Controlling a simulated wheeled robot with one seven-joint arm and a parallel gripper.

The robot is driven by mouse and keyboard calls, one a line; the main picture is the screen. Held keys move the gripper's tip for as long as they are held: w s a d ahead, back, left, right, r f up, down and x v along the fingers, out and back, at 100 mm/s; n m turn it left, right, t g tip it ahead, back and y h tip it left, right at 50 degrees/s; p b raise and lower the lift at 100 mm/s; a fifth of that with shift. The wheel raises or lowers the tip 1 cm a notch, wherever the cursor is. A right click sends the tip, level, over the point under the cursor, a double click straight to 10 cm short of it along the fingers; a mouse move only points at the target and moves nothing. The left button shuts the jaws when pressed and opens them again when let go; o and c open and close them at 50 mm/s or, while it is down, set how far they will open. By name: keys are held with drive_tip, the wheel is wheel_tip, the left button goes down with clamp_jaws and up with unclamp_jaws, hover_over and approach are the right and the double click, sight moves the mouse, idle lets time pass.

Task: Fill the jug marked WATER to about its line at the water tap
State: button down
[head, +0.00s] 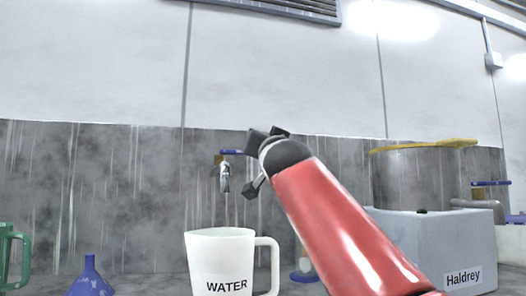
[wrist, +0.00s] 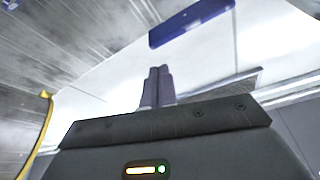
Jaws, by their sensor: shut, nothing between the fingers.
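The white jug marked WATER (head: 222,262) stands upright on the counter in the head view, handle to the right. The water tap (head: 224,178) with a blue lever (head: 232,152) is on the wall, its spout above the jug's mouth. I cannot tell whether water is running. The jug's inside and level do not show. My gripper is raised just right of the tap in the head view, its fingertips hard to make out. In the wrist view my gripper (wrist: 157,70) is shut and empty, with the blue lever (wrist: 190,22) beyond its fingertips, apart in the picture.
A green jug (head: 8,258) and a blue funnel (head: 90,278) stand at the left. A grey box labelled Haldrey (head: 455,255) and a big metal vessel with a yellow rim (head: 420,178) fill the right. Another blue-handled tap (head: 490,184) is at far right.

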drive_tip(key=b+v, duration=0.3)
drive_tip(key=v, duration=0.4)
idle(1.2)
drive_tip(key=r+n+p, duration=0.1)
drive_tip(key=p, duration=0.1)
drive_tip(key=r+n+y+p, duration=0.1)
drive_tip(key=n+p, duration=0.1)
drive_tip(key=p, duration=0.1)
drive_tip(key=a+r+n+y+p, duration=0.1)
drive_tip(key=n+p, duration=0.1)
drive_tip(key=p, duration=0.1)
drive_tip(key=shift+s, duration=0.4)
drive_tip(key=shift+f, duration=0.1)
